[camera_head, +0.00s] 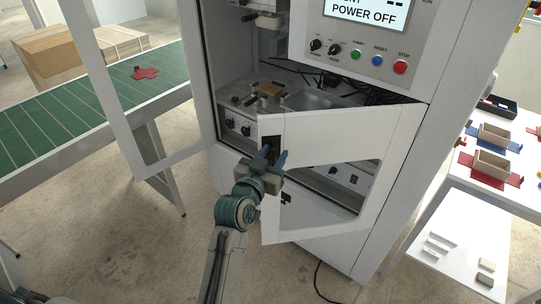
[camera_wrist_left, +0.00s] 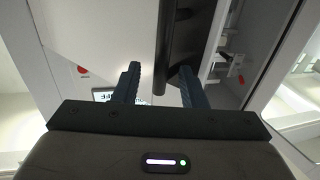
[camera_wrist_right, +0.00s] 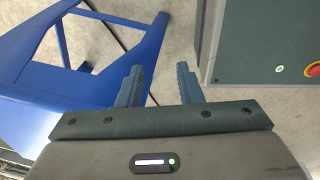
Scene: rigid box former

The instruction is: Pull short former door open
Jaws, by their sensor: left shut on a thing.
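The short former door (camera_head: 330,137) is a white framed panel with an opening, low on the front of the box former. It stands ajar, swung out from its right edge, and the interior shows behind it. Its black handle (camera_head: 271,147) is at its left edge. My left gripper (camera_head: 273,160) is shut on this handle; in the left wrist view the dark handle (camera_wrist_left: 171,45) runs up between the fingers (camera_wrist_left: 160,70). My right gripper (camera_wrist_right: 160,68) shows only in its wrist view, with its fingers apart and nothing between them.
A tall door frame (camera_head: 127,140) stands open on the left, beside a green conveyor (camera_head: 90,115). The control panel (camera_head: 365,45) is above the short door. A white table (camera_head: 455,235) with trays is at right. In the right wrist view is a blue frame (camera_wrist_right: 95,60).

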